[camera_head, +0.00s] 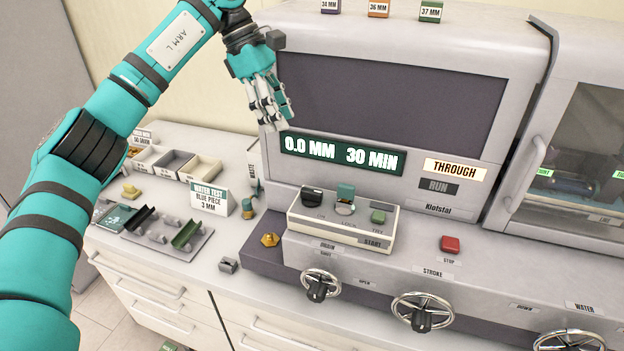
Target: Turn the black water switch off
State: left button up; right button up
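A WATER label (584,308) sits on the right of the machine's lower front. Below it is a silver handwheel (570,342) with a dark hub, partly cut off by the bottom edge. A small black switch (312,195) is at the left end of the raised control box; its small label is not readable. I cannot tell from the labels whether it is the water switch. My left gripper (270,116) hangs in front of the dark window's left edge, fingers pointing down, above and left of the black switch and apart from it. It appears empty. My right gripper is out of view.
A red stop button (450,245) and more handwheels (422,312) are on the front. Trays and a water test card (209,199) fill the left counter.

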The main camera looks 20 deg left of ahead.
pick_arm(q)
jog(key=p, duration=0.6)
send_near(311, 190)
jog(key=x, duration=0.8)
jog(key=shift+d+f, duration=0.1)
jog(key=shift+d, duration=0.05)
jog(key=shift+d+f, duration=0.1)
jog(key=shift+f, duration=0.3)
jog(key=shift+c, duration=0.3)
grip_shut()
